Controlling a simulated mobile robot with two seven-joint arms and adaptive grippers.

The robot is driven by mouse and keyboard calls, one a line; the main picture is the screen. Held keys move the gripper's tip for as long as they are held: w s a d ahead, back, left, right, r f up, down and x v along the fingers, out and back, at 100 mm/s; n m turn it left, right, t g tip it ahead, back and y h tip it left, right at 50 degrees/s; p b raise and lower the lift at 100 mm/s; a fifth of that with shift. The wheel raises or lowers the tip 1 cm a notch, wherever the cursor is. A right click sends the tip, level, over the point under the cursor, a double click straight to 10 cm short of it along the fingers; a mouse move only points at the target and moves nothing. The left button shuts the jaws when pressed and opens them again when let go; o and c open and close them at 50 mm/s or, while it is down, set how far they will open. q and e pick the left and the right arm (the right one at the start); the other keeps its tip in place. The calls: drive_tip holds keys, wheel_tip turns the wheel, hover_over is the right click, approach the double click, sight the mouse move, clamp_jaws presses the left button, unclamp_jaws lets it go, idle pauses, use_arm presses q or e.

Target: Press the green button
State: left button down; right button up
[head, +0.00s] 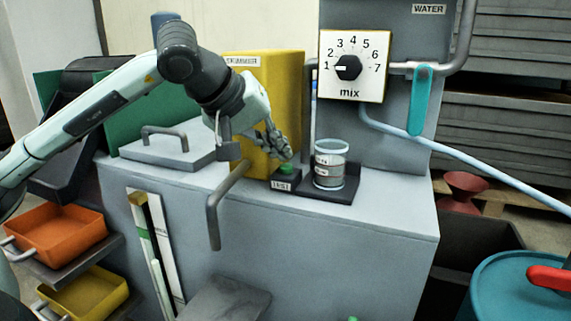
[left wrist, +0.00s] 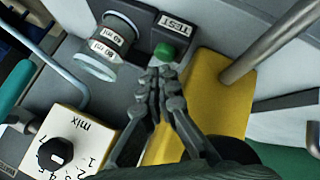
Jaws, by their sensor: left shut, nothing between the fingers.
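The green button (head: 286,169) sits on a small dark box labelled TEST (head: 284,184), beside a clear measuring cup on the machine's top. In the left wrist view the green button (left wrist: 164,53) shows just beyond my fingertips. My left gripper (head: 284,152) is shut and empty, its fingertips close above the button in the head view. In the left wrist view the closed fingers (left wrist: 157,76) point toward the button, with a small gap in the picture. Whether they touch it I cannot tell. My right gripper is not in view.
The measuring cup (head: 329,164) stands just right of the button on a dark tray (head: 343,195). A yellow box (head: 275,90) is behind my gripper. A mix dial (head: 348,67) is at upper right.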

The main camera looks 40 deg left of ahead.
sight(280, 167)
use_arm(q)
drive_tip(key=shift+d+r+p, duration=0.1)
drive_tip(key=shift+r+p, duration=2.3)
drive_tip(key=shift+r, duration=0.2)
drive_tip(key=shift+f, duration=0.1)
